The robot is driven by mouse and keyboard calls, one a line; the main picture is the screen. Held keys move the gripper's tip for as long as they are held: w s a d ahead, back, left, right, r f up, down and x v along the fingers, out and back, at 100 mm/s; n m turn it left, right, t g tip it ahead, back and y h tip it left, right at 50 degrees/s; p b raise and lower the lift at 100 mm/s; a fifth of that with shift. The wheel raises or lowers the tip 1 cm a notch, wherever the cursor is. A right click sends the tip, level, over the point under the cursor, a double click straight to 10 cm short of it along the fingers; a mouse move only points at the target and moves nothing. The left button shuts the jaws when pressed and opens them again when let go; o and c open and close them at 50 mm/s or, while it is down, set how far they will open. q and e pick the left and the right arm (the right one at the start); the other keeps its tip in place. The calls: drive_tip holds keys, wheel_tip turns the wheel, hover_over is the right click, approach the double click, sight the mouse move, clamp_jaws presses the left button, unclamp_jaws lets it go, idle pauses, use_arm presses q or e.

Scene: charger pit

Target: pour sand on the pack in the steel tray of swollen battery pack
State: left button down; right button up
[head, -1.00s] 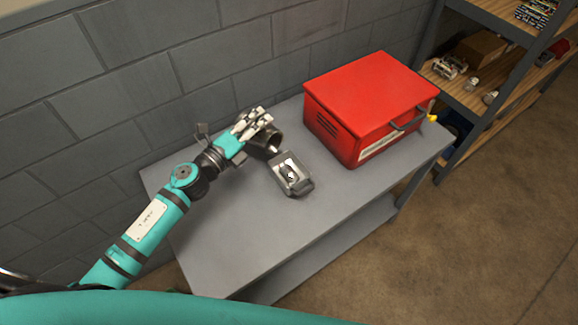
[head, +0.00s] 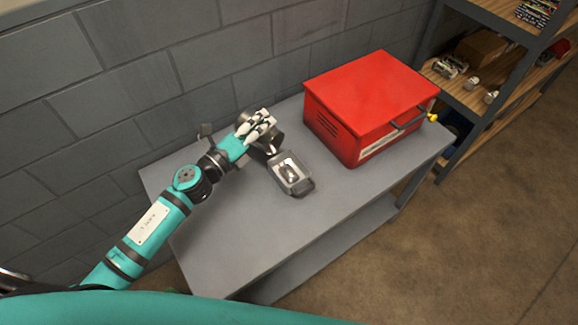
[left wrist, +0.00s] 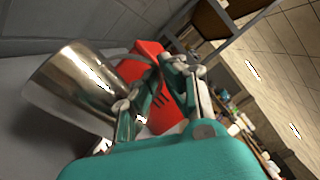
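The steel tray (head: 304,187) lies on the grey table, left of the red box. A small pale, shiny object, apparently the pack (head: 289,171), lies inside it. My left gripper (head: 262,124) is above the table, just behind the tray. It appears shut on a shiny metal container (head: 274,138), tipped with its mouth side toward the tray. The container fills the left of the left wrist view (left wrist: 75,88), beside the fingers; the grip itself is partly hidden. A small pale spot shows between container and tray; I cannot tell whether it is sand. My right gripper is not in view.
The red metal box (head: 370,95) with a front handle stands on the table (head: 235,235) right of the tray. A block wall (head: 150,85) runs close behind the table. Shelves (head: 500,85) with small items stand at the right. The table's near part is clear.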

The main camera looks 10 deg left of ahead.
use_arm(q)
drive_tip(key=shift+s+d+m, duration=0.2)
drive_tip(key=shift+d+m, duration=0.1)
drive_tip(key=shift+m, duration=0.1)
drive_tip(key=shift+s+d+r+m, duration=0.2)
drive_tip(key=shift+s+d+m, duration=0.15)
drive_tip(key=shift+d+m, duration=0.3)
drive_tip(key=shift+s+d+r+m, duration=0.2)
drive_tip(key=shift+s+d+m, duration=0.15)
drive_tip(key=shift+d+m, duration=0.25)
idle(3.1)
